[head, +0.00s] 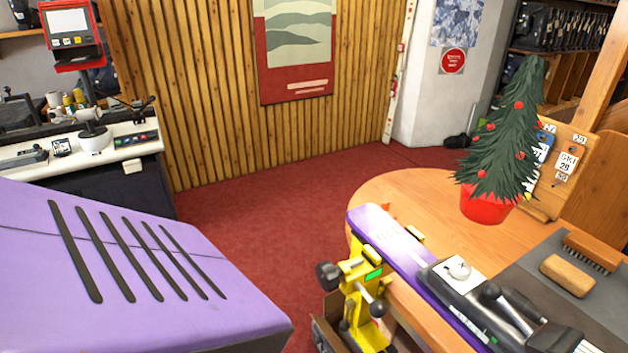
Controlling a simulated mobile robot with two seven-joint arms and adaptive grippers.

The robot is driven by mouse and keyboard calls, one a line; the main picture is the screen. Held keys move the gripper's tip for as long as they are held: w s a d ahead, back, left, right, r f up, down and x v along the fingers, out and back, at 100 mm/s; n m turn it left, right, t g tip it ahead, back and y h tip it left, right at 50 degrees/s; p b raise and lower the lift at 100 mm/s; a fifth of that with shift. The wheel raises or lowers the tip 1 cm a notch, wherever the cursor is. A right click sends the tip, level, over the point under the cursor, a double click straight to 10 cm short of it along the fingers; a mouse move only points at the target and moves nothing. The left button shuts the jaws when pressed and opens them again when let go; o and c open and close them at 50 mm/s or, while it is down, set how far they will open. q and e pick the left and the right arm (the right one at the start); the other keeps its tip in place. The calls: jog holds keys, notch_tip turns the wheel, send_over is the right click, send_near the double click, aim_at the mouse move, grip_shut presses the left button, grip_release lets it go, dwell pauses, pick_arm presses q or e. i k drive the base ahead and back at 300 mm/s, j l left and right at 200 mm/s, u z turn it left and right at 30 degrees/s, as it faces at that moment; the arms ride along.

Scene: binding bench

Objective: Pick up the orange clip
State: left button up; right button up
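Neither of my grippers is in view. A purple ski (375,229) lies over the wooden bench (405,193) at the right, beside a yellow vise (361,287) at the bench's edge. A grey and black binding (482,297) sits on the ski and runs toward the bottom right. The lower left of the view is blocked by a large purple surface close to the camera.
A small decorated tree in a red pot (485,204) stands on the bench. A brush (592,250) and a tan block (567,276) lie on a dark mat (533,267). A machine counter (128,152) stands at the back left. Red carpet (287,215) is open between.

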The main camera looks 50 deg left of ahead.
aim_at(385, 205)
jog(key=u, duration=1.15)
jog(key=i+j+z, duration=0.25)
jog(key=j+z, duration=0.2)
